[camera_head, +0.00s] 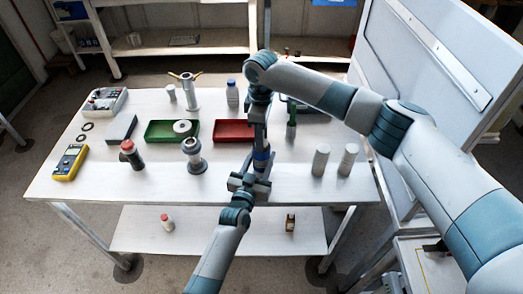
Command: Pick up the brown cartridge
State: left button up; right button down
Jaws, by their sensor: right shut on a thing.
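No clearly brown cartridge stands out on the table top. A dark cylinder with a red cap (132,155) stands at the left front of the table. A small brown bottle-like thing (290,224) stands on the lower shelf. My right gripper (262,150) points down over the front middle of the table. It is shut on a small dark blue thing (262,160), mostly hidden by the grippers. My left gripper (250,182) reaches up from the bottom, close below it. Whether its jaws are open, or touch the thing, I cannot tell.
The white table (90,192) holds a green tray (158,134), a red tray (233,141), a metal column piece (193,158), a yellow multimeter (70,162) and two pale cylinders (320,160) at the right. A large white cabinet (430,80) stands at the right.

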jog(key=shift+r, duration=0.15)
notch_tip(320, 180, up, 18)
dwell(0.6)
pick_arm(q)
jog(key=o, duration=1.2)
jog(key=shift+s, duration=0.15)
jog(key=v, duration=1.1)
jog(key=shift+s+a, duration=0.15)
jog(key=shift+s, duration=0.2)
jog(key=shift+s, duration=0.1)
pick_arm(e)
jog(key=shift+f, duration=0.2)
